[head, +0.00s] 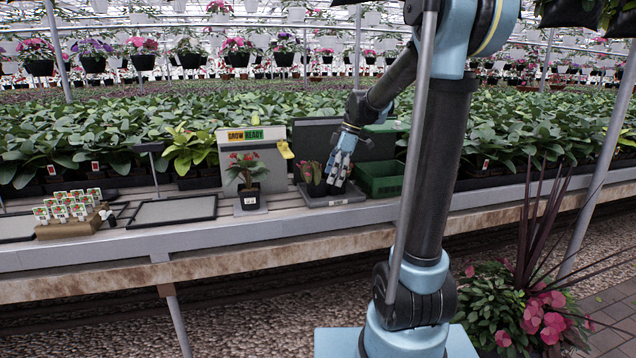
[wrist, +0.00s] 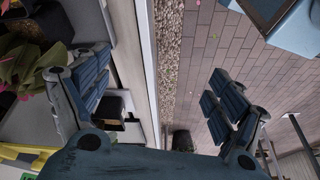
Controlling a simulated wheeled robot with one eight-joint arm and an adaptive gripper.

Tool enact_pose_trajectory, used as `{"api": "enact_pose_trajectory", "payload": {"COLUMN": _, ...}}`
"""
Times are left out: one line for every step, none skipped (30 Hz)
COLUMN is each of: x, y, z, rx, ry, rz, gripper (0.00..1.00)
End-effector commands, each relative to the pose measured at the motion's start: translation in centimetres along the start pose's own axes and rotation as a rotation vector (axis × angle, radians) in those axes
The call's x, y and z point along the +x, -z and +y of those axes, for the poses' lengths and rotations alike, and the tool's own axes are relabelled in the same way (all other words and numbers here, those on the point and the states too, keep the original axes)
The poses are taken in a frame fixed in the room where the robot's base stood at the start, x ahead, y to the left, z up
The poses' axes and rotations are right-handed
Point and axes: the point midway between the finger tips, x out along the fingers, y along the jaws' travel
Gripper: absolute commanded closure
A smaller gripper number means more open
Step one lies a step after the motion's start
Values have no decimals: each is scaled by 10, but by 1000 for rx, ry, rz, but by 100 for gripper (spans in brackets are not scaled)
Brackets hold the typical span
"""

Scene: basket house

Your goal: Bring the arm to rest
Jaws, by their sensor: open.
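My gripper (head: 341,165) is at the end of my arm, which reaches over the bench. In the head view it is beside a potted plant with pinkish flowers (head: 312,174) on a grey tray (head: 337,200). In the wrist view the two fingers of my gripper (wrist: 158,100) are spread wide, with nothing between them but the bench edge and the floor beyond. Leaves and pink petals of a plant (wrist: 22,60) show at the left of that view, outside the fingers. Whether a finger touches the plant or tray cannot be told.
A second potted plant (head: 248,180) stands left, before a board reading "GROW READY" (head: 240,145). A green crate (head: 380,178) stands right of my gripper. Black trays (head: 175,210) and a holder with several labels (head: 68,210) are farther left. Dense foliage fills the back. A flowering planter (head: 520,310) stands at lower right.

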Motion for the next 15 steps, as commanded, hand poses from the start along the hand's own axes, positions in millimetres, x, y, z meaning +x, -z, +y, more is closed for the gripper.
{"api": "enact_pose_trajectory", "payload": {"x": -1, "y": -4, "z": -9, "rx": 34, "ry": -7, "rz": -7, "gripper": 13}}
{"api": "enact_pose_trajectory", "payload": {"x": -1, "y": -7, "z": -14, "rx": 58, "ry": -12, "rz": -12, "gripper": 13}}
{"api": "enact_pose_trajectory", "payload": {"x": -2, "y": -10, "z": -22, "rx": 93, "ry": -19, "rz": -19, "gripper": 13}}
{"api": "enact_pose_trajectory", "payload": {"x": -2, "y": -14, "z": -28, "rx": 124, "ry": -25, "rz": -24, "gripper": 13}}
{"api": "enact_pose_trajectory", "payload": {"x": -2, "y": -17, "z": -36, "rx": 157, "ry": -31, "rz": -29, "gripper": 13}}
{"api": "enact_pose_trajectory", "payload": {"x": -2, "y": -22, "z": -46, "rx": 202, "ry": -41, "rz": -37, "gripper": 13}}
{"api": "enact_pose_trajectory", "payload": {"x": -2, "y": -25, "z": -53, "rx": 237, "ry": -49, "rz": -43, "gripper": 13}}
{"api": "enact_pose_trajectory", "payload": {"x": -2, "y": -29, "z": -60, "rx": 273, "ry": -57, "rz": -48, "gripper": 13}}
{"api": "enact_pose_trajectory", "payload": {"x": -1, "y": -34, "z": -70, "rx": 320, "ry": -68, "rz": -54, "gripper": 13}}
{"api": "enact_pose_trajectory", "payload": {"x": -1, "y": -38, "z": -77, "rx": 356, "ry": -77, "rz": -60, "gripper": 13}}
{"api": "enact_pose_trajectory", "payload": {"x": 0, "y": -42, "z": -84, "rx": 391, "ry": -85, "rz": -65, "gripper": 13}}
{"api": "enact_pose_trajectory", "payload": {"x": 2, "y": -47, "z": -94, "rx": 437, "ry": -96, "rz": -70, "gripper": 13}}
{"api": "enact_pose_trajectory", "payload": {"x": 3, "y": -50, "z": -101, "rx": 472, "ry": -105, "rz": -74, "gripper": 13}}
{"api": "enact_pose_trajectory", "payload": {"x": 4, "y": -54, "z": -108, "rx": 507, "ry": -115, "rz": -78, "gripper": 13}}
{"api": "enact_pose_trajectory", "payload": {"x": 6, "y": -60, "z": -117, "rx": 554, "ry": -128, "rz": -83, "gripper": 13}}
